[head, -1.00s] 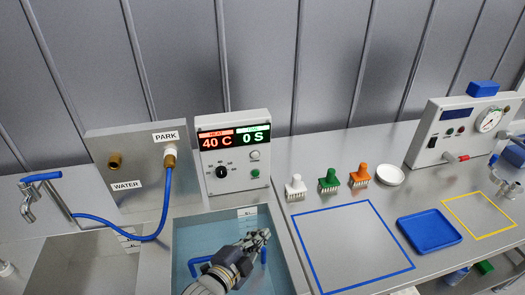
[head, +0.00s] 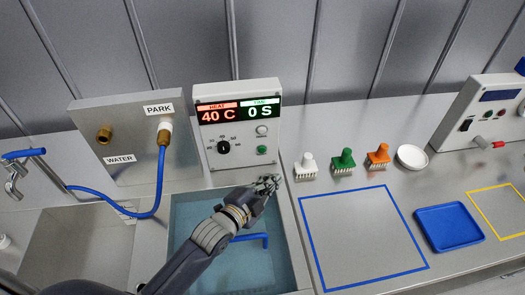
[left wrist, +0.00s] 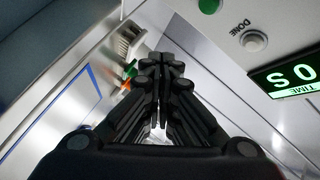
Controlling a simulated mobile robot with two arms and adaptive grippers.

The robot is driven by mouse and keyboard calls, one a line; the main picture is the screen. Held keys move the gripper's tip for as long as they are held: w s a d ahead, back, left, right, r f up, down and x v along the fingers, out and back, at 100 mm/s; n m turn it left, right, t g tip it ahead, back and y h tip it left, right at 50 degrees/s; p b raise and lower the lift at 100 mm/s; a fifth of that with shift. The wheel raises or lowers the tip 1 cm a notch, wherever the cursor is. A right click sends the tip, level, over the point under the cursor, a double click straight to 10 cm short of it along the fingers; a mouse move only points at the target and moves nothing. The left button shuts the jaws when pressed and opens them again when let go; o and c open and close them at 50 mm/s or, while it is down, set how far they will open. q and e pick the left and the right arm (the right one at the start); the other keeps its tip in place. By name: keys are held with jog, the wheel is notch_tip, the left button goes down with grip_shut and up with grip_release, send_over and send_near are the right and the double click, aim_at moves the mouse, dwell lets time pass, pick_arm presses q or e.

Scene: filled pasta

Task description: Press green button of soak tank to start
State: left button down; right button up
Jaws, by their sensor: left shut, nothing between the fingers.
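The soak tank's control box (head: 238,130) stands behind the tank and reads 40 C and 0 S. Its green button (head: 262,150) is at the lower right of the panel, under a white button (head: 262,130). In the left wrist view the green button (left wrist: 209,5) is at the top edge, beside the white DONE button (left wrist: 254,41). The soak tank (head: 180,250) holds bluish water and a blue handle (head: 250,239). My left gripper (head: 268,183) is shut and empty, just below the green button and apart from it. My right gripper is not in view.
White, green (head: 343,160) and orange (head: 378,156) brushes and a white dish (head: 411,157) stand right of the tank. A blue tray (head: 448,227) lies further right. A blue hose (head: 115,203) hangs on the left. The blue-outlined area is clear.

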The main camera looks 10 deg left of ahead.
aim_at(262, 150)
pick_arm(q)
jog(key=w+a, duration=0.1)
jog(key=w, duration=0.1)
jog(key=w+b, duration=0.1)
jog(key=w, duration=0.1)
jog(key=w+a+b, duration=0.1)
jog(key=w, duration=0.1)
jog(key=shift+w+a+f, duration=0.1)
jog(key=shift+w+a, duration=0.05)
jog(key=shift+a, duration=0.15)
jog(key=shift+w+a, duration=0.15)
jog(key=shift+w, duration=0.25)
jog(key=shift+a, duration=0.1)
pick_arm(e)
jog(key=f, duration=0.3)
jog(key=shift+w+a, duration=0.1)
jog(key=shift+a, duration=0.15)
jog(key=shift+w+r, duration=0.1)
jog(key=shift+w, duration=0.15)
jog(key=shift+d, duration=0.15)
pick_arm(q)
jog(key=shift+w, duration=0.1)
jog(key=shift+w+a, duration=0.15)
jog(key=shift+w, duration=0.2)
